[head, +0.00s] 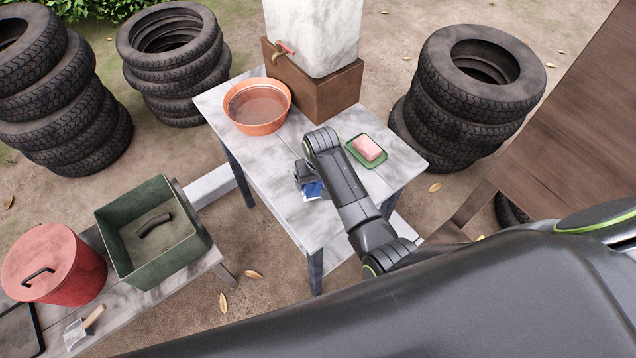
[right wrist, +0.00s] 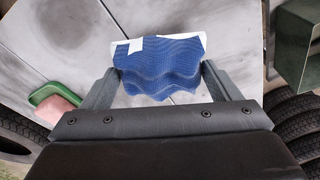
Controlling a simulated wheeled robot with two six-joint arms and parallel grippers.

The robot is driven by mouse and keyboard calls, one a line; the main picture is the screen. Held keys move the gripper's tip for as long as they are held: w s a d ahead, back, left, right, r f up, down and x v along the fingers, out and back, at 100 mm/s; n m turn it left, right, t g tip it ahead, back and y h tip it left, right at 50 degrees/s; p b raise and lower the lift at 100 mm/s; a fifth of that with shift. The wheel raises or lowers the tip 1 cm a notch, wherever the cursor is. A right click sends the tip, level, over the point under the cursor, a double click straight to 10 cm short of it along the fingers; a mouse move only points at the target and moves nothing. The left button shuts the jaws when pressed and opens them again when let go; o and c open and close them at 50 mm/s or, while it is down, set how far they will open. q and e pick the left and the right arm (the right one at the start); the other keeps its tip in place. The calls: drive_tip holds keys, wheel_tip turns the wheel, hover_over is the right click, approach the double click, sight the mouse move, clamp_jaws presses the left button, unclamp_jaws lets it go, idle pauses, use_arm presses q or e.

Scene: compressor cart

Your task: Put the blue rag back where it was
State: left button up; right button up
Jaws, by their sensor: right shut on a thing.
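The blue rag (head: 313,190) is at my right gripper (head: 308,181), over the front part of the grey-white table (head: 270,182). In the right wrist view the blue rag (right wrist: 160,66) is bunched and folded between the two fingers of my right gripper (right wrist: 162,76), which is shut on it. A white patch or edge shows behind the rag there; I cannot tell whether it is part of the rag or lies under it. I cannot tell whether the rag touches the tabletop. My left gripper is not in view.
On the table are an orange basin (head: 257,106), a pink soap on a green dish (head: 366,149) and a brown block under a white tank with a tap (head: 313,40). A low bench holds a green bin (head: 150,240) and a red lidded bucket (head: 60,265). Tyre stacks stand around.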

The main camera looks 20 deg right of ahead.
sight(320, 186)
wheel_tip(320, 186, down, 2)
drive_tip(key=shift+f, duration=0.1)
drive_tip(key=shift+f, duration=0.15)
drive_tip(key=o, duration=0.8)
drive_tip(key=shift+c, duration=0.2)
drive_tip(key=r, duration=0.4)
drive_tip(key=s+r, duration=0.1)
drive_tip(key=r, duration=0.7)
drive_tip(key=shift+s+r, duration=0.1)
drive_tip(key=shift+s, duration=0.3)
